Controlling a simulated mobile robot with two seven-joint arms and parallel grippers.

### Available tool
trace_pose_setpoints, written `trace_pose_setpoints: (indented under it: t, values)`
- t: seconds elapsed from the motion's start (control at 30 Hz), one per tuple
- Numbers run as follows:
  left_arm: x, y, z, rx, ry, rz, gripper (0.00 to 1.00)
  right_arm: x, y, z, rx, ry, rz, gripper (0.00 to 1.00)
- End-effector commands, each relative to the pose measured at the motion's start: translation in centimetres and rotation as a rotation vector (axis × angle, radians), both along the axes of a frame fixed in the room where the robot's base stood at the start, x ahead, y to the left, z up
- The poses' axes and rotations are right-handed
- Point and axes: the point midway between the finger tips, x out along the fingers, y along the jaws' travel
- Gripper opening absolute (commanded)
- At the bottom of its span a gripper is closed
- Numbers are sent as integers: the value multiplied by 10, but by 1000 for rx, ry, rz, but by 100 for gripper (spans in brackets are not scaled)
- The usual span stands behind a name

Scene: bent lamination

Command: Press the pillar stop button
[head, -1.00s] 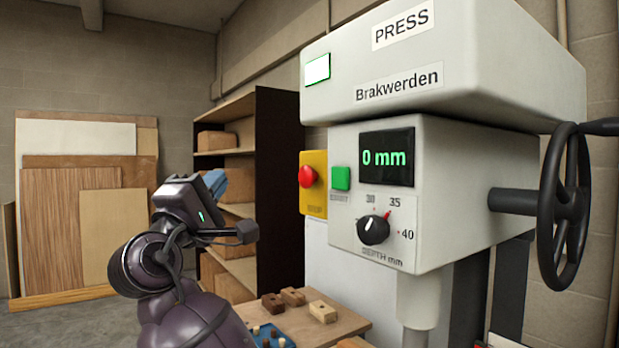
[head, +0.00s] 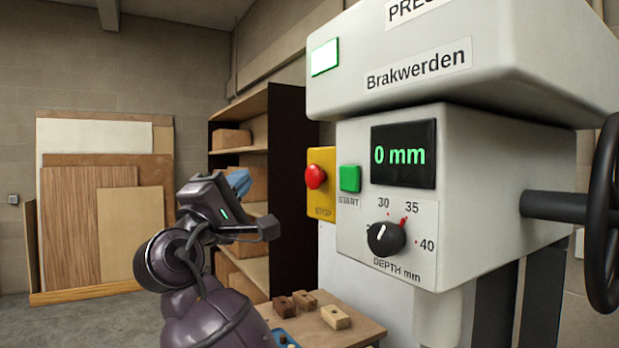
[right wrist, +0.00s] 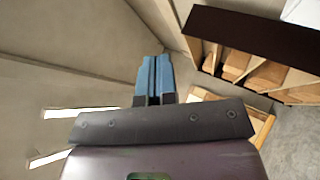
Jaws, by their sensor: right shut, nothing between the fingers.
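The stop button does not show in the right wrist view. My left gripper is not in view.
The press display (head: 404,154) reads 0 mm, above a depth dial (head: 386,239). A handwheel (head: 604,215) stands out at right. Wooden blocks (head: 335,317) lie on a small table below. A shelf (head: 290,150) and leaning boards (head: 100,225) are behind.

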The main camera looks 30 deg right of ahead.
Motion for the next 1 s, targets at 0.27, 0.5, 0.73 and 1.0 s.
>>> trace_pose_setpoints:
  t: [0.27, 0.5, 0.73, 1.0]
  values:
    - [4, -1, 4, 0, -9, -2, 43, -1, -19, 0, -1, -1, -3, 0]
    - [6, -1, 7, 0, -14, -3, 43, -3, -48, 0, -1, 0, -3, 0]
    - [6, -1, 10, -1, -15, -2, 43, -4, -72, 1, 0, 1, -2, 0]
    - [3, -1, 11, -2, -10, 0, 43, -5, -87, 0, 1, 0, 0, 0]
